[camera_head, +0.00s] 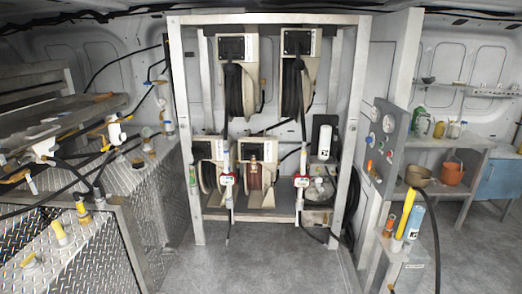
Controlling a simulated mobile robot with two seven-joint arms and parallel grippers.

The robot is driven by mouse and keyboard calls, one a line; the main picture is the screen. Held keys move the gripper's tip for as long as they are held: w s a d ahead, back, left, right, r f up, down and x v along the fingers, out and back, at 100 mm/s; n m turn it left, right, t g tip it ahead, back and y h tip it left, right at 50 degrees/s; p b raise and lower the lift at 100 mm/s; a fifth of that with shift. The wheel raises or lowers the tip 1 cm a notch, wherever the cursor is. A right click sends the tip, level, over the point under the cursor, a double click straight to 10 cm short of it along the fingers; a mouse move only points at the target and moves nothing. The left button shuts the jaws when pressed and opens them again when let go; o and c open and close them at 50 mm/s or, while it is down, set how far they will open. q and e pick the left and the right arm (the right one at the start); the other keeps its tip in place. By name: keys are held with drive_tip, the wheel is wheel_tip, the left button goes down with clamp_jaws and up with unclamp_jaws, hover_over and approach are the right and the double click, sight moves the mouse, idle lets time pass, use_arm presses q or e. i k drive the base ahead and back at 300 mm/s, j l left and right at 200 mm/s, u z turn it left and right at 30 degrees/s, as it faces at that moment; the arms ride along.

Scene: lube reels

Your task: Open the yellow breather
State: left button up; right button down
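Several yellow fittings show on the left, and I cannot tell which is the yellow breather. A yellow-topped fitting (59,231) with a pale lower part stands upright on the diamond-plate tank at the lower left. A similar one (81,208) stands behind it, to its right. A low yellow piece (31,261) lies nearer the front edge. A yellow upright cylinder (406,214) stands at the lower right. Whether any of these is open is too small to tell. Neither of my grippers shows in the head view.
A grey frame (186,135) holds several hose reels (233,88) in the middle. A gauge panel (386,135) stands right of it. Shelves with an orange bucket (452,172) are at the far right. Dark hoses hang at left and right. The grey floor (270,262) in front is clear.

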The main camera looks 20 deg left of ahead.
sight(29, 261)
drive_tip(key=i+j+u, duration=0.15)
drive_tip(key=i+u, duration=0.15)
drive_tip(key=u, duration=0.15)
drive_tip(key=i+u, duration=0.3)
drive_tip(key=u, duration=0.2)
drive_tip(key=i+l+u, duration=0.15)
drive_tip(key=i+u, duration=0.3)
drive_tip(key=i+j+u, duration=0.6)
drive_tip(key=i, duration=0.2)
drive_tip(key=i+u, duration=0.3)
drive_tip(key=i+j, duration=0.05)
drive_tip(key=i, duration=0.05)
